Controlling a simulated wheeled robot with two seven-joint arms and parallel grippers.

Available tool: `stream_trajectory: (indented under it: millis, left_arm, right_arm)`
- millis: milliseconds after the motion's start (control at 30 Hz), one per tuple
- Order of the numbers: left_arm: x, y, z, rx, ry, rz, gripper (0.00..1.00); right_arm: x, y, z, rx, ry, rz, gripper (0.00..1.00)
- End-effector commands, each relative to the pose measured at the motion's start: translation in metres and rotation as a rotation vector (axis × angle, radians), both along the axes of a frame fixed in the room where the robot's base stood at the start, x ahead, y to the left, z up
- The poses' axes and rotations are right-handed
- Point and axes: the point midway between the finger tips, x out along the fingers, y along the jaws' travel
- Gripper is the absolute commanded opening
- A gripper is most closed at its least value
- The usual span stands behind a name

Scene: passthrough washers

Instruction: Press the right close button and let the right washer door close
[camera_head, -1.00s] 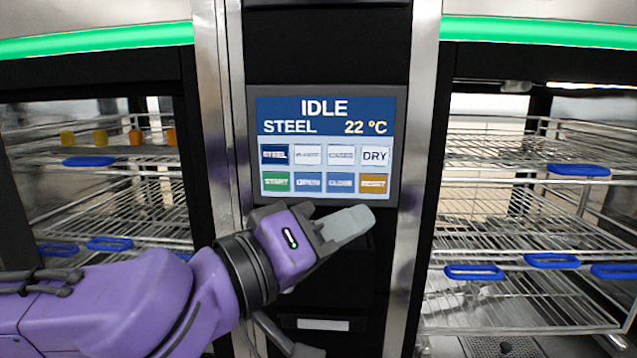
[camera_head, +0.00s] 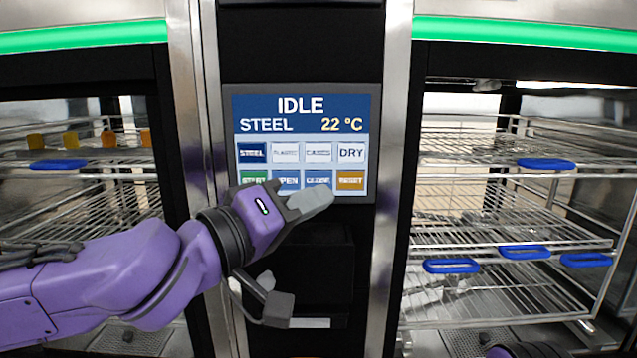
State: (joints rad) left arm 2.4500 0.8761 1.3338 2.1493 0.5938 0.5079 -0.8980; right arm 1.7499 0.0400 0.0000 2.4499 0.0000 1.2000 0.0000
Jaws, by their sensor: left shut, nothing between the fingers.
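The control panel (camera_head: 303,112) between the two washers reads IDLE, STEEL, 22 °C. Its blue close button (camera_head: 318,181) is in the lower row, between the open button (camera_head: 286,181) and the orange reset button (camera_head: 350,181). My left gripper (camera_head: 320,199) is shut and empty. Its grey fingertips are just at the lower edge of the close button; I cannot tell whether they touch the panel. The right washer (camera_head: 520,30) has a green light strip, and its wire racks (camera_head: 475,235) are plainly visible inside. No door pane is clearly visible across its opening.
The left washer (camera_head: 80,35) also has a green strip, with small orange items (camera_head: 72,139) on its upper rack. Steel posts (camera_head: 395,130) flank the panel. Blue handles (camera_head: 545,163) sit on the right racks. A small dark and purple part of me shows at the bottom right.

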Motion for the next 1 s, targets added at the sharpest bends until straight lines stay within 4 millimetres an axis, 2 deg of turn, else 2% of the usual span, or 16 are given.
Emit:
stream_trajectory:
  millis: [100,300,1000]
  left_arm:
    - [0.016,0.0,0.001,0.0,0.001,0.001,0.0]
    - [0.03,-0.001,0.001,0.0,0.0,-0.001,0.0]
    - [0.033,0.0,0.0,0.001,-0.001,-0.001,0.0]
  right_arm:
    - [0.0,0.0,0.003,0.0,0.0,0.0,0.0]
    - [0.0,0.0,0.005,0.0,0.0,0.0,0.0]
    - [0.0,0.0,0.005,0.0,0.0,0.0,0.0]
